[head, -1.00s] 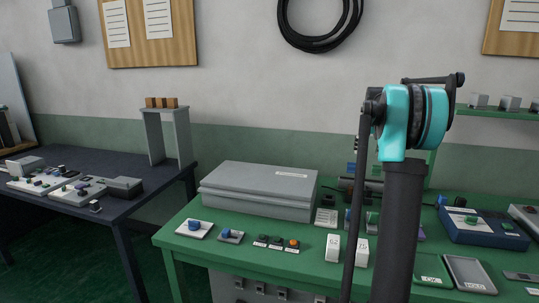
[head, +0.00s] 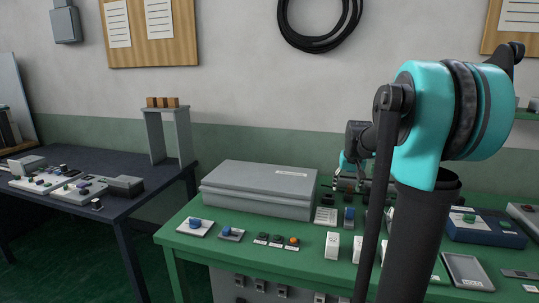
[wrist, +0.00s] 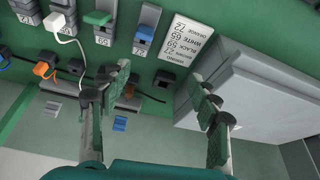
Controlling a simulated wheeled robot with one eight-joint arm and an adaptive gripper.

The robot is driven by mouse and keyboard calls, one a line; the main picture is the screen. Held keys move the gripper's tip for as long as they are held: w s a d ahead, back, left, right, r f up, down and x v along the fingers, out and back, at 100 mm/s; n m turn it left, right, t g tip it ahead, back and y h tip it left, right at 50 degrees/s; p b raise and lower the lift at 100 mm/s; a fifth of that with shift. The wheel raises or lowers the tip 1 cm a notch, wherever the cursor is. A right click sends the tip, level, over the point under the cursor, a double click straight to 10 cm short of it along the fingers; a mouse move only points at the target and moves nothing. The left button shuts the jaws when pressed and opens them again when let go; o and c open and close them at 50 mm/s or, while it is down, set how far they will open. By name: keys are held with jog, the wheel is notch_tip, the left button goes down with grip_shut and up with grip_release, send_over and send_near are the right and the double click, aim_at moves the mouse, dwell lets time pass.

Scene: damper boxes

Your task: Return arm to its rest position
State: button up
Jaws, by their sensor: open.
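My arm's cyan and black elbow (head: 425,120) stands large at the right of the head view, in front of the green bench. My wrist part shows left of it, above the back of the bench. In the wrist view my gripper (wrist: 165,105) has its two green-padded fingers spread apart with nothing between them. It hangs over the green bench, beside the large grey case (wrist: 255,105). In the head view the fingers are too small and partly hidden to make out clearly.
The grey case (head: 260,188) lies on the green bench (head: 205,250). In the wrist view a printed card (wrist: 186,40), a blue-topped module (wrist: 144,35), a green-topped module (wrist: 98,18) and an orange plug (wrist: 42,69) with cables are near the fingers. A dark table (head: 150,200) stands left.

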jog(key=shift+n, duration=0.5)
jog(key=s+a+f, duration=0.2)
jog(key=s+f, duration=0.1)
jog(key=s, duration=0.2)
jog(key=s+a+f, duration=0.2)
jog(key=s, duration=0.3)
jog(key=s+a+f, duration=0.2)
jog(key=s+f, duration=0.1)
jog(key=s, duration=0.2)
jog(key=shift+s+a+f, duration=0.1)
jog(key=shift+a+f, duration=0.15)
jog(key=shift+f, duration=0.05)
jog(key=s+a+f, duration=0.1)
jog(key=s+f, duration=0.3)
jog(key=s, duration=0.3)
jog(key=s+a+f, duration=0.2)
jog(key=s+f, duration=0.2)
jog(key=s, duration=0.3)
jog(key=shift+s+a+f+n+y, duration=0.15)
jog(key=shift+s+f+n+y, duration=0.15)
jog(key=shift+f+n, duration=0.1)
